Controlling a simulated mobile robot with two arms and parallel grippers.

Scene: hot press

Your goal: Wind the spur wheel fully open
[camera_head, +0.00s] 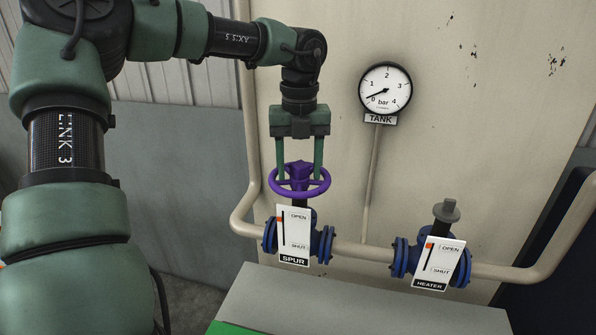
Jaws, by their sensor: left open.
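The purple spur wheel (319,190) sits on top of the blue spur valve (270,237) in the pipe. The white SPUR plate (293,235) hangs in front of the valve, marked OPEN at the top and SHUT at the bottom. Its orange marker (280,219) is near the OPEN end of the slot. My left gripper (299,178) points straight down over the wheel, open, with one finger on each side of the hub. Its fingertips reach about the height of the rim; I cannot tell whether they touch it. My right gripper is not in view.
The TANK gauge (385,90) reads a little above 0 bar. A pale bench top (350,305) lies below.

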